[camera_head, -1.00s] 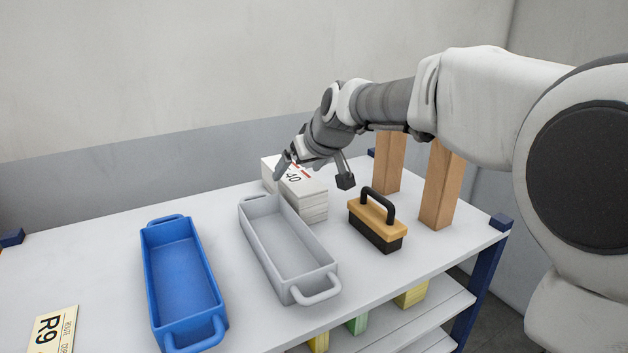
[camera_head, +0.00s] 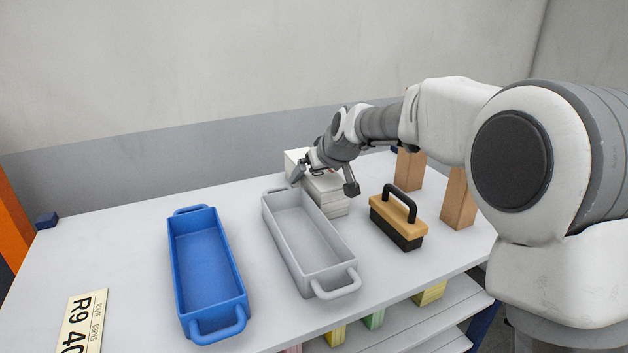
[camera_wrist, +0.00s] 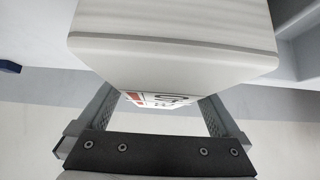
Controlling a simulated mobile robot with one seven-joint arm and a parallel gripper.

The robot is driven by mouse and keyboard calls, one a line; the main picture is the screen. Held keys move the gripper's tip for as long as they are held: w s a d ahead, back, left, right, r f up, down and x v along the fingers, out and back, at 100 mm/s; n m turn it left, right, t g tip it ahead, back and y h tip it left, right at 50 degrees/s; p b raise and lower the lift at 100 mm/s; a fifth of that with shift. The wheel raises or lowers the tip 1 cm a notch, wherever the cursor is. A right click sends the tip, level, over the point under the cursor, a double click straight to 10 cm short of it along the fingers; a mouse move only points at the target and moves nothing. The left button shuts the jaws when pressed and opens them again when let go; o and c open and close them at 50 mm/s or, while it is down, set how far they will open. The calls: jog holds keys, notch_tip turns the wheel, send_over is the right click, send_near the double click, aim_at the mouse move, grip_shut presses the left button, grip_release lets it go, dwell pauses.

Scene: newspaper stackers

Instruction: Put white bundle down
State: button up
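The white bundle (camera_head: 330,194) is a thick block of layered paper at the back of the white table, just behind and right of the grey tray. It looks level and low on the table. My gripper (camera_head: 324,180) is over its top, pointing down, and hides part of it. In the wrist view, the white bundle (camera_wrist: 172,62) fills the upper middle, with red and black print on one face. My fingers (camera_wrist: 158,115) flank it on both sides. I cannot tell whether they press on it or stand apart.
The grey tray (camera_head: 344,290) is beside the bundle, and the blue tray (camera_head: 237,308) is farther left. A tan and black handled block (camera_head: 398,225) and wooden posts (camera_head: 459,200) are to the right. A route sign (camera_head: 82,320) lies front left. The table's left back is clear.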

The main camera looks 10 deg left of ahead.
grip_shut()
jog(key=shift+r, duration=0.2)
